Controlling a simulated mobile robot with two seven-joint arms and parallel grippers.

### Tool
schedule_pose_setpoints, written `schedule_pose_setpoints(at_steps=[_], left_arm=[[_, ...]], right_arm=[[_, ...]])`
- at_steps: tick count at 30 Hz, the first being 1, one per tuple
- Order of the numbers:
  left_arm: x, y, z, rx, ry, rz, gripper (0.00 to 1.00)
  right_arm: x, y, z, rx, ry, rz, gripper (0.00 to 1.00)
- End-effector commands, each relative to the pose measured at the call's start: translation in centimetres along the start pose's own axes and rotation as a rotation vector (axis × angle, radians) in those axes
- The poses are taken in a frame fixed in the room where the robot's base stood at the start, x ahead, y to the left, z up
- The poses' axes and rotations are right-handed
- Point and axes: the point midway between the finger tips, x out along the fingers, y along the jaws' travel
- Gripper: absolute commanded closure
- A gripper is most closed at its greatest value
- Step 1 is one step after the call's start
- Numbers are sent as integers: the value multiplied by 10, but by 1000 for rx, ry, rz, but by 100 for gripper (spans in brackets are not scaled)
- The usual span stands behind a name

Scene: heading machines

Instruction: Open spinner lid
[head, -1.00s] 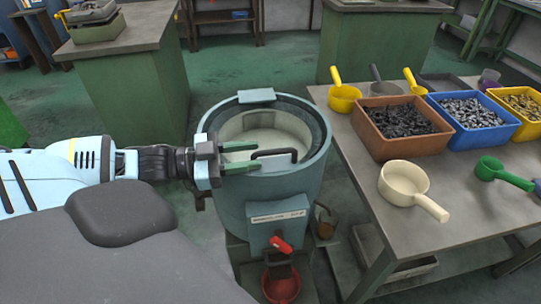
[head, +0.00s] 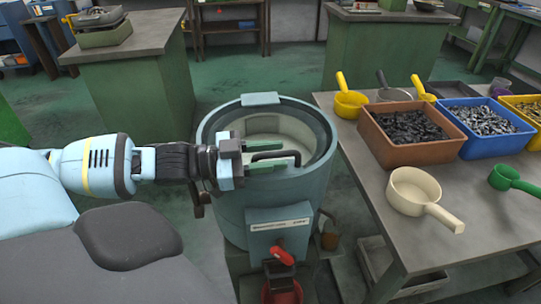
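The spinner (head: 272,205) is a blue-grey round drum at the centre of the head view. Its lid (head: 318,140) lies across the top, with a pale interior showing through and a hinge block (head: 260,99) at the back. A black bar handle (head: 282,154) sits on the lid's near half. My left gripper (head: 262,154) reaches in from the left, low over the lid. Its green fingers are apart, one behind and one in front of the handle's left part; I cannot tell whether they touch it. My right gripper is out of view.
A table (head: 495,225) on the right holds a cream scoop (head: 408,190), yellow scoops, a green scoop (head: 510,179), and brown (head: 410,148) and blue (head: 485,145) bins of metal parts. A red valve handle (head: 283,256) is on the spinner's front. Green-sided benches stand behind.

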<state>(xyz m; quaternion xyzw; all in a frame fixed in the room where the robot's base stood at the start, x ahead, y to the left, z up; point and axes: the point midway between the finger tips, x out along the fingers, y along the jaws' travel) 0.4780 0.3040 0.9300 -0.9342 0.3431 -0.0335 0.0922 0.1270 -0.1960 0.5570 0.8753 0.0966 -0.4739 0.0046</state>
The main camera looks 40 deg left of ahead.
Motion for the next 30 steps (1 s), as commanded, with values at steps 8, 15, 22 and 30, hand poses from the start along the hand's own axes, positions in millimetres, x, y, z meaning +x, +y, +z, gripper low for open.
schedule_pose_setpoints(at_steps=[8, 15, 22, 30], left_arm=[[0, 0, 0, 0, 0, 0, 76], [0, 0, 0, 0, 0, 0, 100], [0, -1, -1, 1, 0, -1, 100], [0, -4, -20, -40, 3, -1, 100]], right_arm=[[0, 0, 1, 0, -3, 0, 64], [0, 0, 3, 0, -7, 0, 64], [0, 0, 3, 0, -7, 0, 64], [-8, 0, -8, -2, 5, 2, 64]])
